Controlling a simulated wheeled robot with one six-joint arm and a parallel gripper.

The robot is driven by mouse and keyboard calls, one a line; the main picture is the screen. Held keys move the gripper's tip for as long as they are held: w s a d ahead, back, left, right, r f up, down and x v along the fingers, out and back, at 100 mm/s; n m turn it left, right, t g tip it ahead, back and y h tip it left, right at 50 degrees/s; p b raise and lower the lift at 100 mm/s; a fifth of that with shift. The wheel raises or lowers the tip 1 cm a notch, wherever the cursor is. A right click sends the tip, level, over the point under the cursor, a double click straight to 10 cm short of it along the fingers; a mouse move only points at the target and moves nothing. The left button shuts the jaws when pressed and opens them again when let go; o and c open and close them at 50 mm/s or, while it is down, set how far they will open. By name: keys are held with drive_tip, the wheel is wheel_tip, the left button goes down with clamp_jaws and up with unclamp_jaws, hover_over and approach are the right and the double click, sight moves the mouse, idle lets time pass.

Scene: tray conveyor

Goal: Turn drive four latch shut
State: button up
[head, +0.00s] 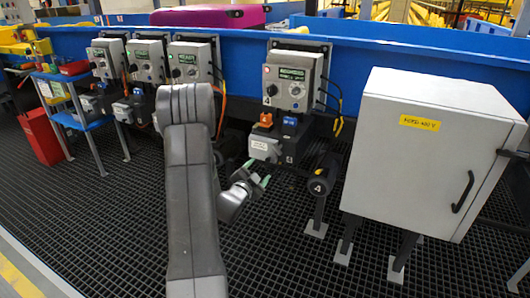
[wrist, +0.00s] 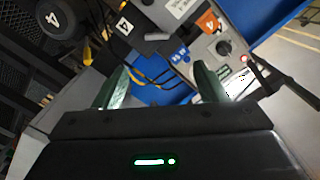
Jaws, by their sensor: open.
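The drive four station has a grey control box (head: 290,82) with a green label and round dials. Below it are an orange block (head: 266,120), a blue block (head: 290,122) and a grey motor housing (head: 265,147). I cannot tell which part is the latch. My gripper (head: 258,173) is open and empty, low in front of the motor housing and apart from it. In the wrist view my gripper (wrist: 160,82) has its two green fingers spread, with yellow and black cables beyond them.
A black drum (head: 320,182) marked 4 sticks out right of my gripper. A white cabinet (head: 430,150) with a black handle stands farther right. Several similar stations line the blue conveyor wall (head: 400,55) to the left. The dark grated floor (head: 300,265) in front is clear.

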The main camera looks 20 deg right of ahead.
sight(276, 151)
drive_tip(key=shift+m+h, duration=0.3)
drive_tip(key=shift+h, duration=0.1)
drive_tip(key=x, duration=0.5)
drive_tip(key=b+x, duration=0.1)
drive_tip(key=x, duration=0.3)
drive_tip(key=f+x, duration=0.1)
drive_tip(key=x, duration=0.4)
drive_tip(key=shift+w+d, duration=0.15)
drive_tip(key=shift+d, duration=0.2)
drive_tip(key=shift+c, duration=0.3)
drive_tip(key=c, duration=0.9)
